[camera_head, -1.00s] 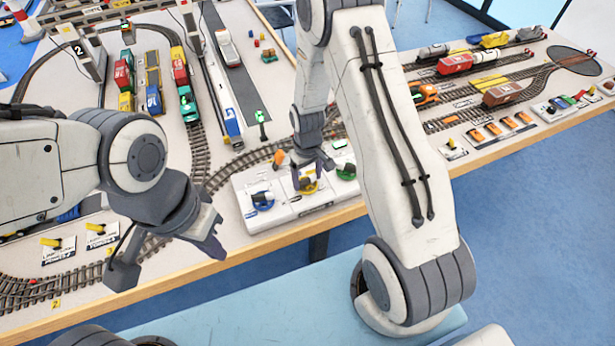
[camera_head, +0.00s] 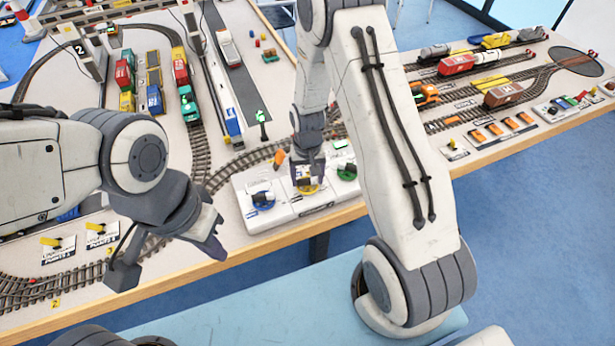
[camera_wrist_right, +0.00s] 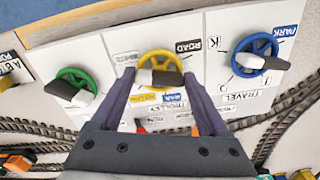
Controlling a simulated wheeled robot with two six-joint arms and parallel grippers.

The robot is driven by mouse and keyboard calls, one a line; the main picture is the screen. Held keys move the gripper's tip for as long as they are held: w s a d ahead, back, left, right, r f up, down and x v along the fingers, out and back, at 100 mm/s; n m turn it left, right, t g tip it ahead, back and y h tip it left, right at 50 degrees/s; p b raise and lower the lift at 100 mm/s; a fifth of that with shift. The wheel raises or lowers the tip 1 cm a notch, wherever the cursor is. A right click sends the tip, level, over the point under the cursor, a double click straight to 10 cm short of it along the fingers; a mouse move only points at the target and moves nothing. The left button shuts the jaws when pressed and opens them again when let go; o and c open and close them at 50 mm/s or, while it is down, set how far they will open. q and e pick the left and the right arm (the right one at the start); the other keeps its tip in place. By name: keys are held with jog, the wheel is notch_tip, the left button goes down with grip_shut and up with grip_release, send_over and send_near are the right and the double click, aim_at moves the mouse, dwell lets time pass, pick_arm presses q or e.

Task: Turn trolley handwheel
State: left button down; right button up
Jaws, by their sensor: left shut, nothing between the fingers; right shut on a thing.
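The trolley handwheel is a yellow wheel (camera_head: 311,188) with a black and white handle, on the middle part of a white control panel (camera_head: 313,211). In the right wrist view the wheel (camera_wrist_right: 158,55) sits above the TROLLEY label, its handle between my fingers. My right gripper (camera_head: 307,179) is down at this wheel and shut on its handle; it also shows in the right wrist view (camera_wrist_right: 160,76). In the head view the gripper partly hides the wheel. My left gripper (camera_head: 212,240) is shut and empty, left of the panel over the table's front edge.
A blue handwheel (camera_head: 262,201) and a green handwheel (camera_head: 347,173) flank the yellow one closely. An orange piece (camera_head: 279,158) stands behind the panel. Train tracks and a green signal post (camera_head: 262,122) lie beyond. My right arm covers the table right of the panel.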

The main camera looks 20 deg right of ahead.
aim_at(307, 180)
jog(key=o, duration=1.2)
jog(key=shift+o, duration=0.2)
jog(key=shift+r, duration=0.1)
notch_tip(307, 180, up, 10)
jog(key=b, duration=0.1)
jog(key=shift+r, duration=0.2)
